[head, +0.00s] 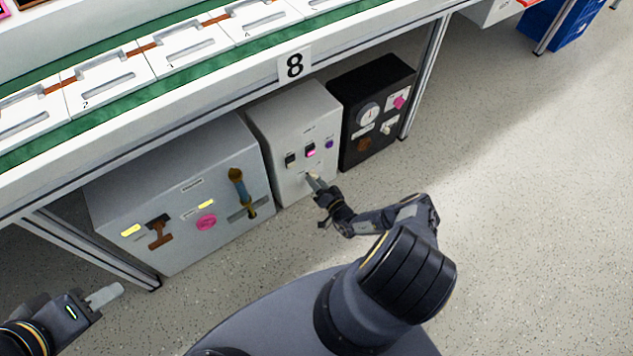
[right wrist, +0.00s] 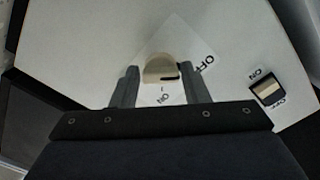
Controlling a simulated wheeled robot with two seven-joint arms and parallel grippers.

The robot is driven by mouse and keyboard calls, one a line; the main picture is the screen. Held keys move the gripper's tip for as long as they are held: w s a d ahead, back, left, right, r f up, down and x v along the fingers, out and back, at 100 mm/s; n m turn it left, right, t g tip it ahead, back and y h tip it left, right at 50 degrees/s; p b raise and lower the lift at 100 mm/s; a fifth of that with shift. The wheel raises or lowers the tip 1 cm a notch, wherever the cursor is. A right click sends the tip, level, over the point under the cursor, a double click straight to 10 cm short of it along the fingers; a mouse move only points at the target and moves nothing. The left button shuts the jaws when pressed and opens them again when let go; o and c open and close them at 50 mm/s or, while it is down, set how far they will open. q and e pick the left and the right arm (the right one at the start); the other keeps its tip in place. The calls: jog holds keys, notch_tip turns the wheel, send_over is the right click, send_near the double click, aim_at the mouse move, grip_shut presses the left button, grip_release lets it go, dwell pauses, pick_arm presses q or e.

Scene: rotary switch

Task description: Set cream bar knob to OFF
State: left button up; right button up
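The cream bar knob (right wrist: 160,67) is on the front of the white box (head: 291,122), with a dark mark on its lower right side in the right wrist view. An OFF label lies to its upper right there, and an ON label just below it. My right gripper (right wrist: 160,90) is open, with one finger on each side of the knob; contact cannot be told. In the head view my right gripper (head: 315,182) is at the lower front of the white box and mostly hides the knob. My left gripper (head: 107,294) is at the lower left, away from the boxes; its opening is unclear.
A cream-and-black rocker switch (right wrist: 267,91) is right of the knob in the wrist view. A grey box (head: 181,191) with a lever stands to the left and a black box (head: 371,111) to the right, all under the table (head: 345,42). The floor at right is clear.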

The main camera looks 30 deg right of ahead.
jog(key=o, duration=0.3)
jog(key=shift+s, duration=0.1)
jog(key=s, duration=0.2)
jog(key=s+p, duration=0.1)
jog(key=s, duration=0.4)
jog(key=shift+s+d+p, duration=0.3)
jog(key=shift+s+p, duration=0.05)
